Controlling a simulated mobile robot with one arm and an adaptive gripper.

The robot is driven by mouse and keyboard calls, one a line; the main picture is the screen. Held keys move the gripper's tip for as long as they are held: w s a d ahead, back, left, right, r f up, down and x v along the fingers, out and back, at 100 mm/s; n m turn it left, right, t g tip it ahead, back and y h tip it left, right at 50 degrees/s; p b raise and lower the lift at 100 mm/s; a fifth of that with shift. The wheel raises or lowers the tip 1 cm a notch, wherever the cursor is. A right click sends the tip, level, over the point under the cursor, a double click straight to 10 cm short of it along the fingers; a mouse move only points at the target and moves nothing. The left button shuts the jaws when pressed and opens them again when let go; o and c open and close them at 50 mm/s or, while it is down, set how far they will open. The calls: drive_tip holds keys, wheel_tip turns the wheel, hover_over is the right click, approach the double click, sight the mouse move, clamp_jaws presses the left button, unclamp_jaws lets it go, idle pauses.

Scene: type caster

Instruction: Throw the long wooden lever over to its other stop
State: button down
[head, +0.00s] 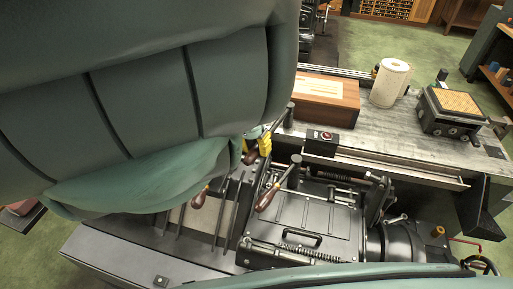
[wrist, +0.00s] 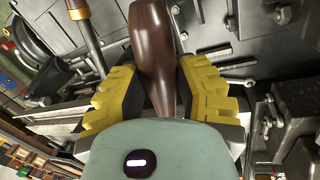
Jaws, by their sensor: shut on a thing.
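A dark brown wooden lever handle (wrist: 152,45) stands between the yellow fingers of my gripper (wrist: 158,78) in the wrist view. My gripper is shut on it, near the handle's narrower end; the housing of my gripper hides that end. In the head view my gripper (head: 258,146) shows as a bit of yellow at the edge of my arm, with a piece of the dark handle (head: 250,156) beside it. My arm covers most of the upper left there, so the full lever and its stops cannot be made out.
Another wooden handle with a metal collar (head: 267,197) stands close by to the right, and a reddish one (head: 200,196) to the left. The bench (head: 410,148) holds a wooden box (head: 330,100), a paper roll (head: 390,83) and a small machine with a yellow top (head: 455,104).

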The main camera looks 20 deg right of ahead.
drive_tip(key=shift+s+d+n+p, duration=0.3)
drive_tip(key=shift+s+d+p, duration=0.1)
drive_tip(key=shift+p, duration=0.15)
drive_tip(key=s+d+n, duration=0.1)
drive_tip(key=d, duration=0.1)
drive_tip(key=s+d+n, duration=0.1)
drive_tip(key=s+d, duration=0.1)
drive_tip(key=d, duration=0.1)
drive_tip(key=s+d+n+p, duration=0.1)
drive_tip(key=s+d+n, duration=0.1)
drive_tip(key=shift+s+d+f+t+h, duration=0.1)
drive_tip(key=shift+d+f+t+h, duration=0.1)
drive_tip(key=shift+d+t+h, duration=0.15)
drive_tip(key=shift+s+d+r+n, duration=0.1)
drive_tip(key=shift+s+d+n, duration=0.15)
drive_tip(key=shift+d+n, duration=0.4)
drive_tip(key=c, duration=0.7)
unclamp_jaws()
drive_tip(key=shift+d, duration=0.15)
drive_tip(key=shift+c, duration=0.2)
drive_tip(key=shift+o, duration=0.5)
drive_tip(key=shift+r, duration=0.2)
